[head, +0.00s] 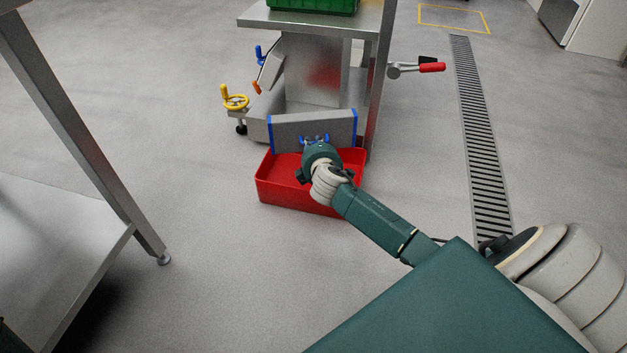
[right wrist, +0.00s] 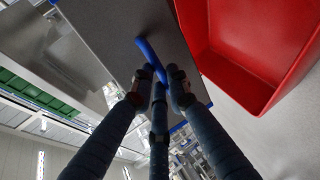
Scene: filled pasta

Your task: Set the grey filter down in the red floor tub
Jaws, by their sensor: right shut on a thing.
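The grey filter (head: 285,131) is a flat grey panel with blue end edges and a blue handle. My right gripper (head: 316,143) is shut on the handle, and the filter is held upright at the far side of the red floor tub (head: 288,194). The filter's lower edge is partly hidden by my gripper. My left gripper is not in view.
A green crate (head: 312,5) sits on top. A steel table (head: 50,220) is at left. A floor drain (head: 482,140) runs at right.

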